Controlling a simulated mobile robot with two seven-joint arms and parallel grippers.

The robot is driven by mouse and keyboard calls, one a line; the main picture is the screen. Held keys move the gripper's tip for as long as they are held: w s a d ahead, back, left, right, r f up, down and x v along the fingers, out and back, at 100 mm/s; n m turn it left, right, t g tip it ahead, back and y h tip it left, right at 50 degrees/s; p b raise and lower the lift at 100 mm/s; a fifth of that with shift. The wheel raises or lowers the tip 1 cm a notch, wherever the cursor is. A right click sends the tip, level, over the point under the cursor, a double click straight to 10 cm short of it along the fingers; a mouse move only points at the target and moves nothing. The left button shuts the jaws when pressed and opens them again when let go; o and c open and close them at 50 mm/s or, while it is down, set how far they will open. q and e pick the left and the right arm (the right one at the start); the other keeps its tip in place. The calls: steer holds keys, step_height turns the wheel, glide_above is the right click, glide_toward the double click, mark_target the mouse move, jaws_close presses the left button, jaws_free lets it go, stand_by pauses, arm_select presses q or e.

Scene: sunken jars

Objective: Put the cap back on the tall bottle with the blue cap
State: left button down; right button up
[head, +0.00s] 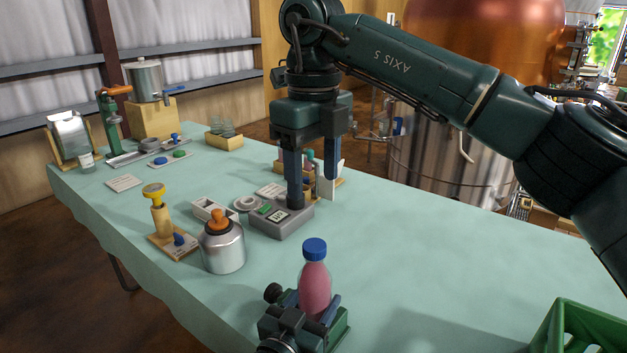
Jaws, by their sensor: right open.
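The tall bottle (315,287) is pink and stands upright near the table's front edge. Its blue cap (314,248) sits on top and looks level; whether it is tight cannot be told. My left gripper (311,305) comes in low at the bottom, its fingers on both sides of the bottle's body. A green block (340,328) shows at the bottle's base, partly hidden. My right gripper (312,193) points down, open and empty. It is behind and above the bottle, apart from the cap, with its fingertips by the grey scale (283,219).
A metal jar with an orange stopper (222,247) and a wooden stand with a yellow knob (160,215) are left of the bottle. A green crate (580,325) is at the lower right. The table (430,250) is clear between crate and scale.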

arm_select(q)
steer(key=shift+d+f, duration=0.1)
steer(key=shift+f, duration=0.05)
steer(key=c, duration=1)
jaws_free()
steer(key=o, duration=0.5)
steer(key=shift+o, duration=0.2)
steer(key=v, duration=1.3)
steer(key=shift+p, duration=0.4)
steer(key=shift+s, duration=0.15)
